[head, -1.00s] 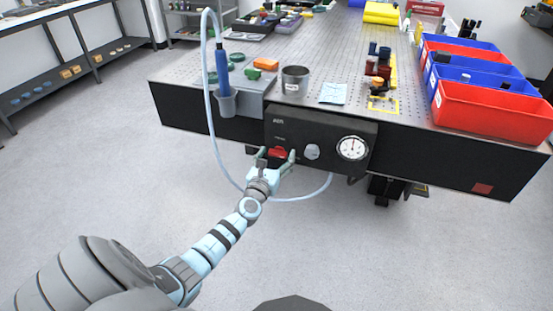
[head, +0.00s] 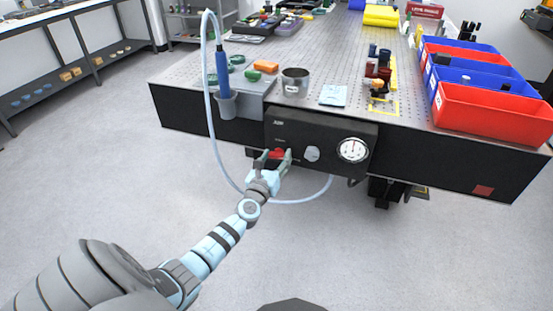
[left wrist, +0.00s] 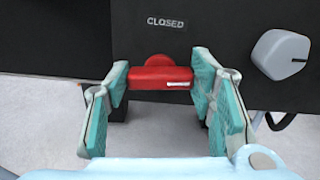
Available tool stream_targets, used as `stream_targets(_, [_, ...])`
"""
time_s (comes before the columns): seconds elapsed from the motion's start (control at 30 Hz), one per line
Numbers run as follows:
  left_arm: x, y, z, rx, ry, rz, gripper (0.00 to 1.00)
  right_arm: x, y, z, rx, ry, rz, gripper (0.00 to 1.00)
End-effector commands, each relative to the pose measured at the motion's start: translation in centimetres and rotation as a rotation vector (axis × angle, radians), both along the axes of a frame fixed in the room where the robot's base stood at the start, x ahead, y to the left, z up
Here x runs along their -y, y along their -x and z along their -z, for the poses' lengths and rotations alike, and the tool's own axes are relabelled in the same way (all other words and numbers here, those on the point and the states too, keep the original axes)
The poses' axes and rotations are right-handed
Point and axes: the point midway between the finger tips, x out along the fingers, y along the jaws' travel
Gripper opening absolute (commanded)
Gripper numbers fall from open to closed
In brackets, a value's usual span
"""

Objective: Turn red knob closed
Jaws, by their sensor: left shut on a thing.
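The red knob (head: 278,154) is on the black control panel (head: 325,126) at the front of the table. It also shows in the left wrist view (left wrist: 160,77), its red bar lying level below the label "CLOSED" (left wrist: 166,22), with a small white mark towards its right end. My left gripper (head: 277,156) is shut on the red knob, one finger at each end of the bar, as the left wrist view (left wrist: 163,88) shows. My right gripper is not in view.
A grey knob (head: 312,153) and a round dial gauge (head: 352,149) sit right of the red knob. A pale hose (head: 208,100) loops down past the panel. Red bins (head: 490,112) stand at the table's right. The floor in front is clear.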

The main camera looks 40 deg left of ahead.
Motion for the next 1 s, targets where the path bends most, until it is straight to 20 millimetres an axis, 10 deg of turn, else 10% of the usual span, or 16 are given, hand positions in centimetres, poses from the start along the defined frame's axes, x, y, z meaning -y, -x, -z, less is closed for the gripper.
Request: stream_targets(1.0, [-0.3, 0.1, 0.4, 0.303, 0.87, 0.0, 0.22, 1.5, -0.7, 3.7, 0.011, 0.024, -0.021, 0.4])
